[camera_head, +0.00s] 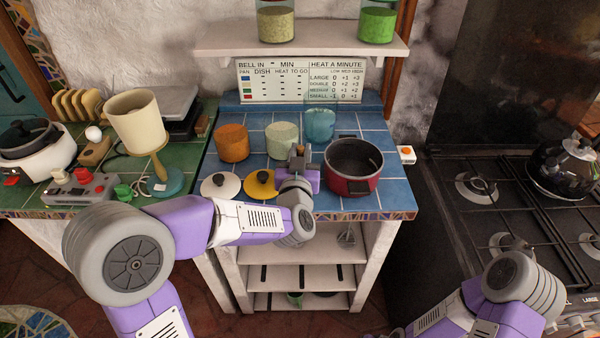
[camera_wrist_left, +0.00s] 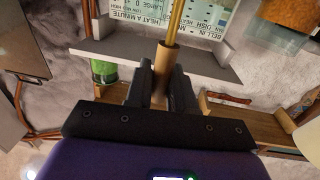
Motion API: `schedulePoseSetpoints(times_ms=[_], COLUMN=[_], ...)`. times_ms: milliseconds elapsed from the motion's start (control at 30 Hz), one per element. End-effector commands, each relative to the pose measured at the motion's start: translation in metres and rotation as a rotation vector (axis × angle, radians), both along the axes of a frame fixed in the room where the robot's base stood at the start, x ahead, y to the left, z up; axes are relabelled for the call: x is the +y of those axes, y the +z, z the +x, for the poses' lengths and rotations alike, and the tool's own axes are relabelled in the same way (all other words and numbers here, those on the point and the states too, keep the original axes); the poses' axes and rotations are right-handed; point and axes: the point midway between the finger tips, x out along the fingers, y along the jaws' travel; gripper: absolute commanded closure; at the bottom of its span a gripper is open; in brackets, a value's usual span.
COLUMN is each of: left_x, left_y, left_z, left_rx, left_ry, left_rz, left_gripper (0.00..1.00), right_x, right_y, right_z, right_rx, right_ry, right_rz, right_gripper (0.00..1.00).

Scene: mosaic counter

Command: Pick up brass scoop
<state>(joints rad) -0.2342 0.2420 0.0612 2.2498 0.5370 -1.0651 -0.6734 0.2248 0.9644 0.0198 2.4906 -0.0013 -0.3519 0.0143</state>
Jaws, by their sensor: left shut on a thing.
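The brass scoop shows in the left wrist view as a wooden handle (camera_wrist_left: 165,58) with a thin brass rod (camera_wrist_left: 176,20) running out of the top of the picture. Its bowl end is out of that view. My left gripper (camera_wrist_left: 160,82) is shut on the wooden handle, which sits between the two dark fingers. In the head view the left gripper (camera_head: 299,158) is over the blue tiled counter (camera_head: 345,205), between the yellow lid and the red pot. The scoop cannot be made out clearly there. My right arm comes in at the lower right, but its gripper is not visible.
A red pot (camera_head: 352,184) stands right of the left gripper; a yellow lid (camera_head: 261,184) and white lid (camera_head: 221,187) lie left. Behind are orange (camera_head: 231,143) and pale green (camera_head: 282,141) canisters and a blue glass (camera_head: 320,124). A shelf (camera_head: 300,48) overhangs the back.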

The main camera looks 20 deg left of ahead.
Motion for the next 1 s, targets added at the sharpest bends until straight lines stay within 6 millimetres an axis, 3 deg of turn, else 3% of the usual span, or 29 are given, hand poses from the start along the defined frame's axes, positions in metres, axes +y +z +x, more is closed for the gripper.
schedulePoseSetpoints(times_ms=[167, 500, 667, 867, 1000], left_x=[0.0, 0.0, 0.001, 0.011, 0.026], left_y=[0.008, 0.075, 0.097, 0.119, 0.135], left_z=[0.0, 0.0, 0.002, 0.025, 0.055], left_rx=[-0.002, -0.005, -0.002, 0.002, 0.003], left_ry=[0.0, 0.001, 0.004, 0.064, 0.151], left_rz=[-0.002, -0.002, -0.001, 0.001, 0.002], left_gripper=[1.0, 1.0, 1.0, 1.0, 1.0], right_x=[0.0, 0.0, 0.0, 0.0, 0.0], right_y=[0.004, 0.034, 0.044, 0.072, 0.103], right_z=[0.0, 0.0, 0.0, 0.0, 0.0], right_rx=[0.0, 0.0, 0.0, 0.0, 0.0], right_ry=[0.0, 0.0, 0.0, 0.0, 0.0], right_rz=[0.0, 0.0, 0.0, 0.0, 0.0], right_gripper=[0.57, 0.57, 0.57, 0.57, 0.57])
